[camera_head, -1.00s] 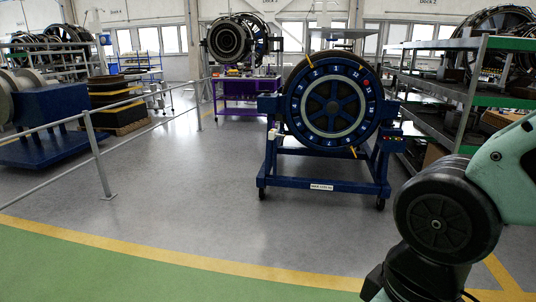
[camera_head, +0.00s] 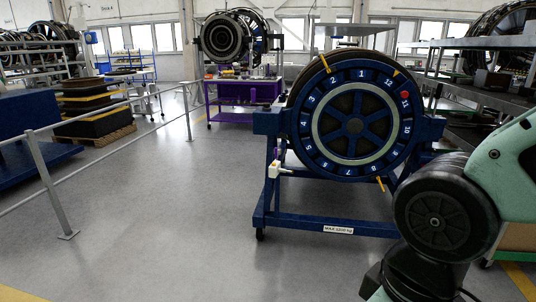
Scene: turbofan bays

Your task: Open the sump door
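A large round engine part (camera_head: 353,122) stands upright in a blue wheeled stand (camera_head: 325,223), right of centre in the head view. Its blue ring carries numbers, a grey inner ring and a dark spoked hub. A red round spot (camera_head: 404,94) sits near number 11, and yellow pointers mark the rim. I cannot tell which part is the sump door. My arm fills the lower right and overlaps the stand's right side. My gripper is not in view.
A grey railing (camera_head: 45,184) runs along the left. A purple workbench (camera_head: 232,97) with an engine stands behind. Shelving (camera_head: 462,112) lies to the right, partly behind my arm. The grey floor (camera_head: 170,215) before the stand is clear.

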